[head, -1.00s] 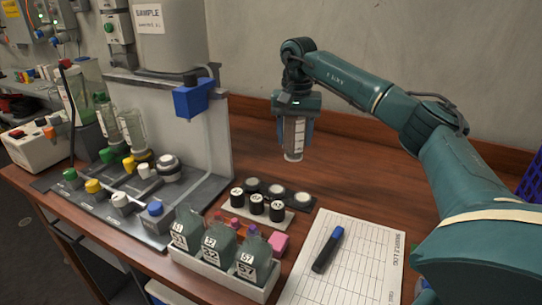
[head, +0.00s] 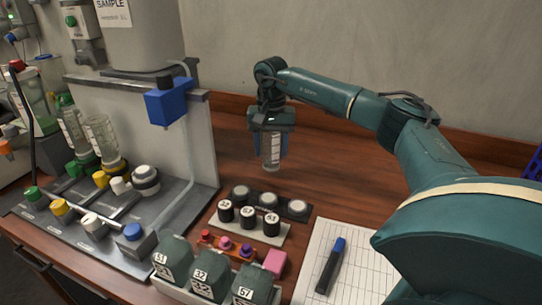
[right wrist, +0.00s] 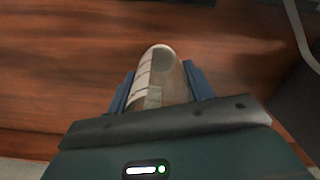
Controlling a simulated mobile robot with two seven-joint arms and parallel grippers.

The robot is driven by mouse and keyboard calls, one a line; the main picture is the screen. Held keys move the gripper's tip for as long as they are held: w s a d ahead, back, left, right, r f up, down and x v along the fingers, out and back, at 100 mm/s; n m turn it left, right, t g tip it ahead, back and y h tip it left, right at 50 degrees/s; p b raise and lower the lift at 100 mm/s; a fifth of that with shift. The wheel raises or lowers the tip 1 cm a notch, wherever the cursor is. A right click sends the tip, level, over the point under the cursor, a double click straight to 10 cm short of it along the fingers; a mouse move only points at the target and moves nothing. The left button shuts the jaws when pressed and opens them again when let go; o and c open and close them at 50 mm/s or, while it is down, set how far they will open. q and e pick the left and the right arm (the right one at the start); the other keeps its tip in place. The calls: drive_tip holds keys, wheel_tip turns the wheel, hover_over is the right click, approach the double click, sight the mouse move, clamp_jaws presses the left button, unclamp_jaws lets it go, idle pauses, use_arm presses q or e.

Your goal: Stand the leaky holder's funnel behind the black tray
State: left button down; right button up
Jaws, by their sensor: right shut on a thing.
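My right gripper (head: 271,150) is shut on a clear funnel (head: 271,163), a tube with white markings. It holds it roughly upright above the bare wood behind the black tray (head: 254,200). In the right wrist view the funnel (right wrist: 158,82) sits between the two blue fingers over brown wood; I cannot tell whether its lower end touches the table. The black tray carries several round pale-topped pieces. Two other clear funnels (head: 101,140) stand tilted on the grey manifold base (head: 160,215) at left. My left gripper is not in view.
A white rack (head: 248,232) with black vials stands right in front of the black tray. Nearer are numbered bottles (head: 210,275), a pink block (head: 276,262) and a log sheet (head: 350,240) with a marker. A blue box (head: 168,103) hangs on the panel. Wood behind the tray is clear.

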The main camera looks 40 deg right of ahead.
sight(271, 155)
drive_tip(key=shift+f, duration=1.4)
drive_tip(key=shift+f, duration=0.1)
drive_tip(key=o, duration=1)
wheel_tip(271, 155, up, 12)
drive_tip(key=shift+r, duration=0.15)
